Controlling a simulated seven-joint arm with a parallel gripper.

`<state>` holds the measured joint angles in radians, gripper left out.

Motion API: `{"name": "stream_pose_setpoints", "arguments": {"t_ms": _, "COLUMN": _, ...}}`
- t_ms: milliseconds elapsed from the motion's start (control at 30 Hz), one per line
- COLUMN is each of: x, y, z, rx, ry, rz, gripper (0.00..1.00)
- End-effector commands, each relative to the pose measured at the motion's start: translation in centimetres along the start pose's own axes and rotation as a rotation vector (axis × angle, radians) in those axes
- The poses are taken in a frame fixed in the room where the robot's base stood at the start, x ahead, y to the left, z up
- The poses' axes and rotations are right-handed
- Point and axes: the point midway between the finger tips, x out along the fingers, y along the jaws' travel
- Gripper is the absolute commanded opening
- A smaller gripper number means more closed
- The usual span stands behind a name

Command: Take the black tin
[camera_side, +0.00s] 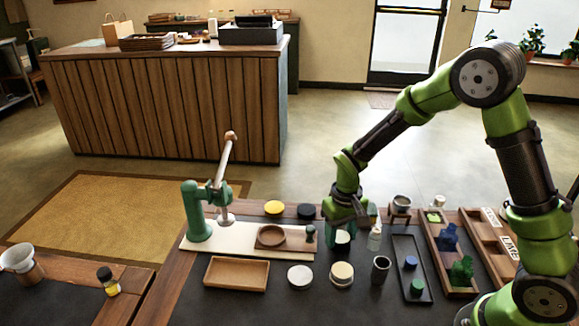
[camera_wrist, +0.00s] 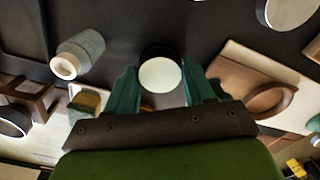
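A round tin (camera_wrist: 160,73) with a pale top and a black rim shows between my fingertips in the wrist view. In the side view the pale-topped tin (camera_side: 342,239) stands on the dark mat, partly hidden under my gripper (camera_side: 343,222). My gripper (camera_wrist: 160,80) is open, its two teal fingers spread to either side of the tin. Whether they touch it I cannot tell. A flat black round thing (camera_side: 306,211) lies behind the board, to the left of my gripper; which one is the black tin I cannot tell.
A white bottle (camera_side: 375,239) stands close to the right of my gripper. The board (camera_side: 215,238) with a brown dish (camera_side: 271,237) and a green press (camera_side: 197,215) lies to the left. A cream tin (camera_side: 341,274) and a dark cup (camera_side: 381,270) stand in front.

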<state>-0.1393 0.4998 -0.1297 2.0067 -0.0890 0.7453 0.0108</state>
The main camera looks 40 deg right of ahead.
Motion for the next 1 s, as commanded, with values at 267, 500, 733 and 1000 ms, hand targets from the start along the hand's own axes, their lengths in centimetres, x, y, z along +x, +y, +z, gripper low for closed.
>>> {"name": "stream_pose_setpoints", "arguments": {"t_ms": 267, "x": -0.3, "y": 0.0, "z": -0.1, "rx": 0.0, "ry": 0.002, "rz": 0.0, "gripper": 0.25}}
{"name": "stream_pose_setpoints", "arguments": {"t_ms": 500, "x": -1.8, "y": 0.0, "z": -0.1, "rx": 0.001, "ry": 0.002, "rz": -0.001, "gripper": 0.25}}
{"name": "stream_pose_setpoints", "arguments": {"t_ms": 733, "x": -3.1, "y": 0.0, "z": -0.1, "rx": -0.001, "ry": 0.003, "rz": -0.001, "gripper": 0.25}}
{"name": "stream_pose_setpoints", "arguments": {"t_ms": 1000, "x": -4.8, "y": 0.0, "z": -0.1, "rx": -0.001, "ry": 0.003, "rz": 0.0, "gripper": 0.25}}
